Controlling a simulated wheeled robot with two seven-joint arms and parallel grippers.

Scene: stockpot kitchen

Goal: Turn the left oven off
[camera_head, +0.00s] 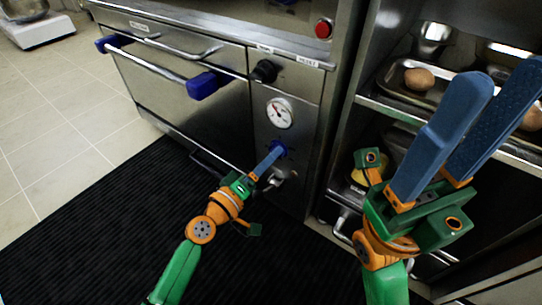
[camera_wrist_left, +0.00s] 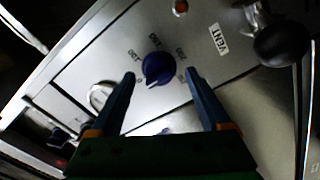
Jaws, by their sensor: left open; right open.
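The oven (camera_head: 180,85) is a steel unit with a wide door, seen at upper left in the head view. Its control panel, right of the door, has a small blue knob (camera_head: 277,149) low down. In the left wrist view the blue knob (camera_wrist_left: 157,68) has printed numbers around it. My left gripper (camera_head: 272,158) is open at the panel. In the wrist view its fingers (camera_wrist_left: 160,76) lie on either side of the knob, with visible gaps; contact is not seen. My right gripper (camera_head: 500,85) is open and empty in the right foreground, before the rack.
Above the knob are a round dial gauge (camera_head: 280,113), a black knob (camera_head: 265,71) and a red button (camera_head: 323,28). The oven door handle (camera_head: 160,66) with blue ends juts out at left. A rack (camera_head: 385,107) with food trays stands at right. A black mat (camera_head: 90,240) covers the floor.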

